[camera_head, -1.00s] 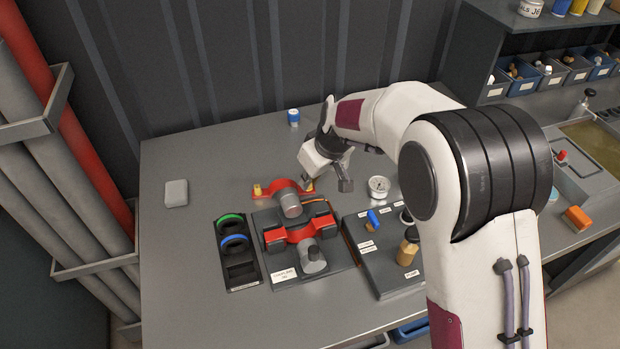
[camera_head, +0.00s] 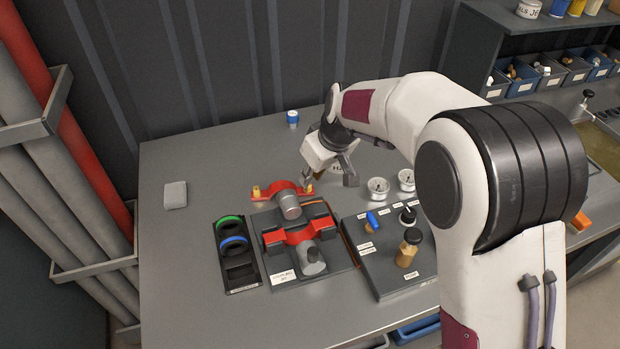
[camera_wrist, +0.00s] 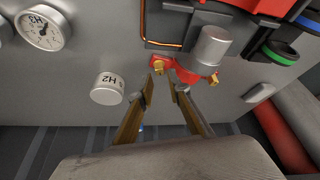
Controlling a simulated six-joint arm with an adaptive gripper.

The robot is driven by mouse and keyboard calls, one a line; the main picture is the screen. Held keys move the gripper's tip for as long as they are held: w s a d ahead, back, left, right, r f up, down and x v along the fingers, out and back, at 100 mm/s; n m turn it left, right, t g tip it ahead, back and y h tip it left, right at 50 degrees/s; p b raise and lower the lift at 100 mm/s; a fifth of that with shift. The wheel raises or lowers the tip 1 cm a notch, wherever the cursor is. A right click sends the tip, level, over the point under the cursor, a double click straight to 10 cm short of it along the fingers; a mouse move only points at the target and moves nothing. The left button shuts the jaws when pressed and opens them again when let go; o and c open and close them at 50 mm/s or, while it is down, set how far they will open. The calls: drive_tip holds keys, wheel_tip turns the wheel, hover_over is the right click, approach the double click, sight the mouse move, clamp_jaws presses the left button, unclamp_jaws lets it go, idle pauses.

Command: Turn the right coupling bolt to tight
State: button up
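The red coupling flange (camera_head: 281,187) lies around a grey pipe end, with a brass bolt at each side. The right coupling bolt (camera_head: 309,189) shows at the flange's right end. In the wrist view, which looks from the other side, this bolt (camera_wrist: 158,67) is on the left, just beyond the fingertips. The left bolt (camera_head: 257,190) also shows in the wrist view (camera_wrist: 214,78). My gripper (camera_wrist: 161,84) is open and empty, its fingers on either side of the line to the right bolt. Contact with the bolt cannot be told.
Gauges (camera_head: 378,187) and a control panel (camera_head: 385,262) lie to the right. A red clamp (camera_head: 300,235) is in front, and a tray with green and blue rings (camera_head: 241,285) is left. The left tabletop is mostly clear.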

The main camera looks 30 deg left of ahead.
drive_tip(key=v, duration=0.8)
drive_tip(key=shift+r, duration=0.25)
idle(0.4)
drive_tip(key=s+d+f+m, duration=0.1)
drive_tip(key=s+d+h, duration=0.1)
drive_tip(key=s+d, duration=0.1)
drive_tip(key=s+d+f+m, duration=0.1)
drive_tip(key=d, duration=0.1)
drive_tip(key=shift+s+d+f+m+g, duration=0.15)
drive_tip(key=shift+f+m+g, duration=0.15)
drive_tip(key=shift+f+g, duration=0.1)
drive_tip(key=s+d+r+m+t+h, duration=0.1)
drive_tip(key=s+d+r+m, duration=0.2)
drive_tip(key=d, duration=0.9)
drive_tip(key=s+d+r+m+t+h, duration=0.1)
drive_tip(key=s+d+r+m+t, duration=0.1)
drive_tip(key=s+d, duration=0.8)
drive_tip(key=s+d+r+m+t+h, duration=0.1)
drive_tip(key=s+d+r+m, duration=0.4)
drive_tip(key=d, duration=0.8)
drive_tip(key=shift+s+d, duration=0.4)
drive_tip(key=shift+s, duration=0.65)
